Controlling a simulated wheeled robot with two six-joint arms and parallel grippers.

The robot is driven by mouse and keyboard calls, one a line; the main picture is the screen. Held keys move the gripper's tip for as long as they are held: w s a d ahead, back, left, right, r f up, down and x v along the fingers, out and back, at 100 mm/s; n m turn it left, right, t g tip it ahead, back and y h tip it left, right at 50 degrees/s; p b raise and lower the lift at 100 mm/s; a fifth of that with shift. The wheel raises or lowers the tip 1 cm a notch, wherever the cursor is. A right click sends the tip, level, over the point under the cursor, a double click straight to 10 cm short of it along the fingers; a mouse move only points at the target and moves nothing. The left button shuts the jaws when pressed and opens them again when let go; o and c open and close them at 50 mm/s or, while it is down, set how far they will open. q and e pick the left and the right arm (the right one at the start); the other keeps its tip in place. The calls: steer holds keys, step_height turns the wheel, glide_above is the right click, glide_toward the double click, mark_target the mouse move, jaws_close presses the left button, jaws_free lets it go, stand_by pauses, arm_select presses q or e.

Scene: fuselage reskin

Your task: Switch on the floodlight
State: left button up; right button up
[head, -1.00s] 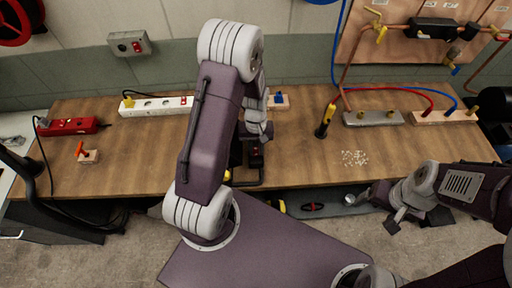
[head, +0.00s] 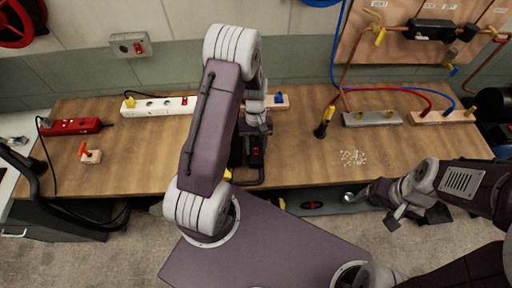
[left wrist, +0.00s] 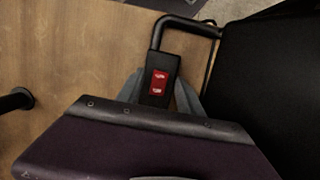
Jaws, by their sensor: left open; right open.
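The floodlight (head: 237,158) stands at the table's front edge, largely hidden behind my left arm in the head view. The left wrist view shows a big black panel (left wrist: 275,85), likely its body, and a bent black tube frame. Beside it is a black switch box with a red rocker switch (left wrist: 158,82). My left gripper (head: 256,138) is over this box, open, with one grey finger on each side of it; I cannot tell whether they touch it. My right gripper (head: 405,212) is open and empty, in front of the table at the right.
On the wooden table (head: 180,160) are a white power strip (head: 165,107), a red strip (head: 70,126), a wooden block with an orange lever (head: 90,155), a black-and-yellow tool (head: 323,122) and white bits (head: 352,158). A switch box (head: 130,46) hangs on the wall.

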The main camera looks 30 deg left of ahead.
mark_target(256, 147)
arm_select(q)
steer(key=b+v, duration=0.1)
steer(key=v, duration=0.8)
steer(key=shift+f, duration=0.1)
steer(key=s+d+r+m+t+y+b, duration=0.1)
steer(key=s+d+r+m+t, duration=0.1)
steer(key=s+d+m, duration=0.3)
steer(key=s+t, duration=0.1)
steer(key=s, duration=0.3)
steer(key=shift+s+d+m+t, duration=0.35)
steer(key=shift+m+t, duration=0.05)
steer(key=shift+s, duration=0.1)
stand_by(0.3)
